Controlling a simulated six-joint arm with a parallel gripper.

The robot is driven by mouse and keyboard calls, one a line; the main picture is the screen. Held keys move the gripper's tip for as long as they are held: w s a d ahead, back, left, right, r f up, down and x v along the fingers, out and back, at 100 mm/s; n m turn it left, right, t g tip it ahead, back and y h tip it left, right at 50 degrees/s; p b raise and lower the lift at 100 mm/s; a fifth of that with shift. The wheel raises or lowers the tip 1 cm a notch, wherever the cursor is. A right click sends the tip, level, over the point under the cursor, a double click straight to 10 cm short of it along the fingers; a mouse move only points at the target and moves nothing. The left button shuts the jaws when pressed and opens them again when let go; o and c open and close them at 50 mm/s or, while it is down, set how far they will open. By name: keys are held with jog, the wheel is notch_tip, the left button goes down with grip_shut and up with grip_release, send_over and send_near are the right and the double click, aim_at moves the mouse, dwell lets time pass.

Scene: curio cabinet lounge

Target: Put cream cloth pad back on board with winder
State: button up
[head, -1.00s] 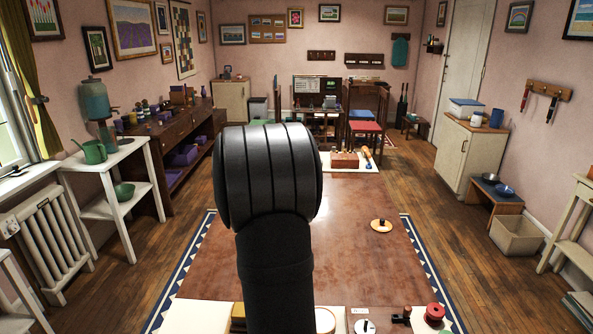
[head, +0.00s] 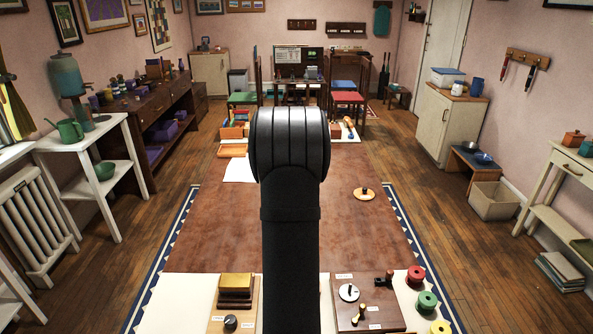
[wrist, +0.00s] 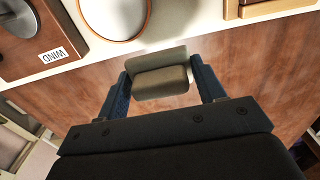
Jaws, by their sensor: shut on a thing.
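My gripper (wrist: 164,82) is shut on a beige-grey block-like pad, which looks like the cream cloth pad (wrist: 160,82), gripped at its two sides. In the wrist view the pad is over the brown table top, near a pale strip. The board with winder (head: 352,318) is dark brown, at the front right of the table in the head view. In the head view my arm hides gripper and pad.
Red (head: 415,274) and green (head: 427,301) spools stand right of the winder board. A round white-faced dish (wrist: 113,8) lies near my gripper. The table's middle (head: 230,215) is largely clear.

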jog(key=s+d+r+m, duration=0.1)
jog(key=s+d+m, duration=0.3)
jog(key=s+m, duration=0.2)
jog(key=s+d+r+m, duration=0.1)
jog(key=s+d+m, duration=0.4)
jog(key=s, duration=0.6)
jog(key=s+d+r+m, duration=0.2)
jog(key=s+d+m, duration=0.2)
jog(key=s+m, duration=0.3)
jog(key=shift+s+d, duration=0.2)
jog(key=shift+s, duration=0.9)
jog(key=w+a+f, duration=0.2)
jog(key=a, duration=0.1)
jog(key=w+a+f, duration=0.2)
jog(key=a, duration=0.1)
jog(key=w+a+f, duration=0.3)
jog(key=shift+a, duration=0.1)
jog(key=shift+f, duration=1.85)
